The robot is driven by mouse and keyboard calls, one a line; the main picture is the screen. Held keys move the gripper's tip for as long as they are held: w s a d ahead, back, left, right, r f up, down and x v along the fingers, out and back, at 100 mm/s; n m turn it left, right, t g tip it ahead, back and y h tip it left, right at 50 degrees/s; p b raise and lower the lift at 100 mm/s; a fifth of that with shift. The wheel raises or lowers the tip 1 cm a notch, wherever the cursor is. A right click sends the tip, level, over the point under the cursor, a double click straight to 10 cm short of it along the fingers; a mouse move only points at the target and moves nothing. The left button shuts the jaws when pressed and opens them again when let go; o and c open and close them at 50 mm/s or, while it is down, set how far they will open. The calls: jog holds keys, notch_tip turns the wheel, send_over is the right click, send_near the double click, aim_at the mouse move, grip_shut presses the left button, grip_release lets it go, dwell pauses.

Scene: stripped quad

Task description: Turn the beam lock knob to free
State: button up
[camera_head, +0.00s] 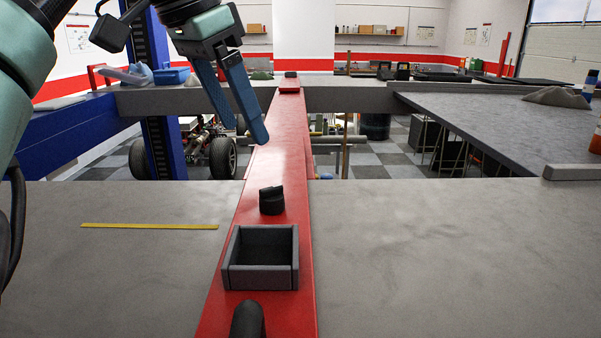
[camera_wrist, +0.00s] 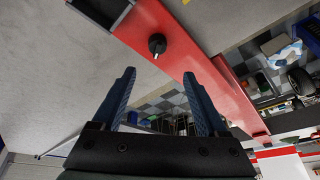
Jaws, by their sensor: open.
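The beam lock knob is a small black knob (camera_head: 271,200) on top of the red beam (camera_head: 277,165), just beyond an open grey box (camera_head: 262,284). The knob (camera_wrist: 157,44) also shows near the top middle in the wrist view, on the red beam (camera_wrist: 205,70). My gripper (camera_head: 254,139) is open and empty, pointing down above the far part of the beam, beyond the knob and apart from it. In the wrist view its two blue fingers (camera_wrist: 158,78) are spread, with the knob ahead of their tips. I cannot read any free or locked marking.
A black handle (camera_head: 247,320) rises from the beam's near end. A yellow strip (camera_head: 149,226) lies on the grey surface (camera_head: 420,250) at left. The beam bridges a gap with checkered floor below. A blue post (camera_head: 163,140) stands left.

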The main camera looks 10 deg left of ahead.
aim_at(268, 190)
jog(key=p+x, duration=0.1)
jog(key=x, duration=0.2)
jog(key=p+x, duration=0.1)
jog(key=x, duration=0.3)
jog(key=s+p+x, duration=0.1)
jog(key=x, duration=0.3)
jog(key=shift+s+d+f, duration=0.1)
jog(key=shift+f, duration=0.15)
jog(key=shift+w+f, duration=0.3)
jog(key=shift+f, duration=0.1)
jog(key=shift+s, duration=0.1)
grip_shut()
